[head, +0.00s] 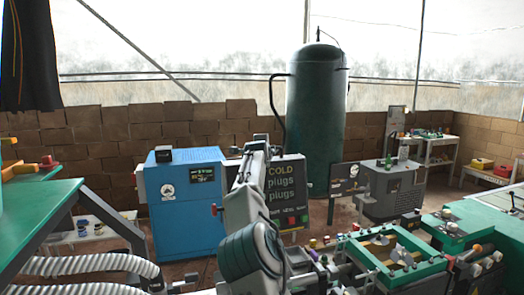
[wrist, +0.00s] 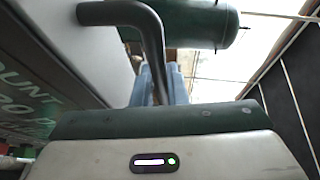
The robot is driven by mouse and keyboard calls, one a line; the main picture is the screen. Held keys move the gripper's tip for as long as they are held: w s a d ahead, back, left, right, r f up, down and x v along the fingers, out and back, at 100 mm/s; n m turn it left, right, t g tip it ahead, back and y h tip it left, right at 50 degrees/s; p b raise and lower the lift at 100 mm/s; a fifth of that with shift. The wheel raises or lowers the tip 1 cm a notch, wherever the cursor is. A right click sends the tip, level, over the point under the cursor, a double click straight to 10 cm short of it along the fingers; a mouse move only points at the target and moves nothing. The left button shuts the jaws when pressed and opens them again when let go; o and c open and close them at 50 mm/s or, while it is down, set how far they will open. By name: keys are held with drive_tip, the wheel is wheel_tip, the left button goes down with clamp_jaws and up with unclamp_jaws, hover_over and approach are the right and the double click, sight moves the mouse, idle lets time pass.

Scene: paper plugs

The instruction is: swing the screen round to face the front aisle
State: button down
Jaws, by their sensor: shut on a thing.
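In the wrist view a panel with pale green lettering (wrist: 35,105) fills the left side, seen at a steep slant. A grey bent bar (wrist: 150,28) comes from that side and runs down behind the housing of my gripper (wrist: 155,118). My gripper is shut on this bar, which looks like the screen's handle. The fingertips are hidden.
A blue cabinet (head: 187,205) stands left of the screen, and a tall green tank (head: 316,110) behind it. A grey machine (head: 393,190) is to the right. A green-framed fixture (head: 390,240) crowds the front right. A green bench (head: 35,215) is at the left.

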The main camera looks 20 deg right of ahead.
drive_tip(key=c, duration=1.6)
unclamp_jaws()
drive_tip(key=shift+o, duration=0.7)
drive_tip(key=shift+d, duration=0.15)
drive_tip(key=shift+s+a+b, duration=0.3)
drive_tip(key=shift+s+b, duration=0.1)
drive_tip(key=shift+b, duration=0.1)
drive_tip(key=b+v, duration=0.7)
drive_tip(key=v, duration=0.6)
drive_tip(key=shift+d, duration=0.15)
